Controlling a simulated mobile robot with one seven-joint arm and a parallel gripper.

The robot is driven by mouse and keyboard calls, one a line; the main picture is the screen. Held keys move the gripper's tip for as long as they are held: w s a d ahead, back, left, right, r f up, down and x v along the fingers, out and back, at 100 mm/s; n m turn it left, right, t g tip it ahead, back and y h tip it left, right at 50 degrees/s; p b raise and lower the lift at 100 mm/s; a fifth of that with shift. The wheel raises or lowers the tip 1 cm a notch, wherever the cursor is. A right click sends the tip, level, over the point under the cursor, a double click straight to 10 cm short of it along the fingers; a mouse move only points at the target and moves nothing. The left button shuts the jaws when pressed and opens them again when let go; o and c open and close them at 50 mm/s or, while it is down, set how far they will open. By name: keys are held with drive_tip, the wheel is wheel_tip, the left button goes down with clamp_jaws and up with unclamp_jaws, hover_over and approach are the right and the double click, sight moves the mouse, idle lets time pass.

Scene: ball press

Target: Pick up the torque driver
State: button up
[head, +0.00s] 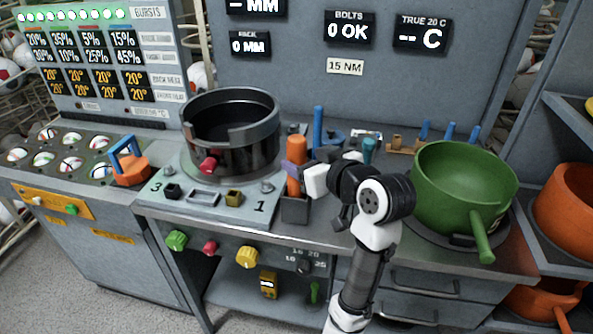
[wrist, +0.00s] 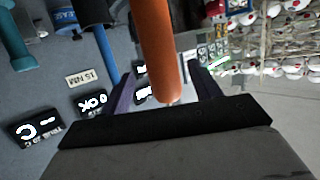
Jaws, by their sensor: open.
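The torque driver (head: 297,147) is an orange upright handle standing in a small dark grey holder (head: 295,210) on the bench, right of the black ring press. My gripper (head: 296,174) reaches in from the right at handle height, with a purple finger in front of the orange handle. In the wrist view, the driver's orange handle (wrist: 158,50) lies between the two purple fingers of my gripper (wrist: 163,88). The fingers are open, with visible gaps on both sides. The driver's lower end is hidden inside the holder.
The black ring press (head: 225,150) stands on a plate left of the driver. A green pot (head: 463,180) sits at right, close to my arm. Blue and teal tools (head: 369,150) stand behind my gripper.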

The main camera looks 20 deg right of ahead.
drive_tip(key=shift+f+p+x, duration=0.15)
drive_tip(key=shift+p+x, duration=0.4)
drive_tip(key=shift+x, duration=0.9)
drive_tip(key=shift+f+p+x, duration=0.15)
drive_tip(key=shift+p+x, duration=0.4)
drive_tip(key=shift+x, duration=0.9)
drive_tip(key=shift+s+a, duration=0.1)
drive_tip(key=shift+s, duration=0.05)
drive_tip(key=c, duration=1.2)
